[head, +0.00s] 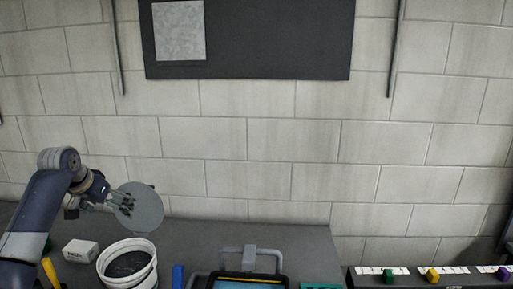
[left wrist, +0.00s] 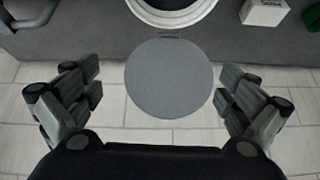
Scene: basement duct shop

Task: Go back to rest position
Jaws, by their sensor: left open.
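My left gripper (head: 125,203) is open, at the left above the back of the table. In the left wrist view its two fingers (left wrist: 160,92) are spread wide, with a gap on each side of a round grey disc (left wrist: 168,78). The disc (head: 149,211) stands up near the back rim of a white bucket (head: 142,254), like a raised lid. The fingers cover part of it in the head view. A small tab on the disc points toward the bucket (left wrist: 168,27) in the left wrist view. No right gripper shows.
On the grey table (head: 215,240) are a white box (head: 80,250), a blue item (head: 178,276), a yellow handle (head: 50,273) and a dark case (head: 285,283) with a grey handle. A dark rack (head: 375,279) with coloured pieces is at right. A block wall (head: 250,150) stands behind.

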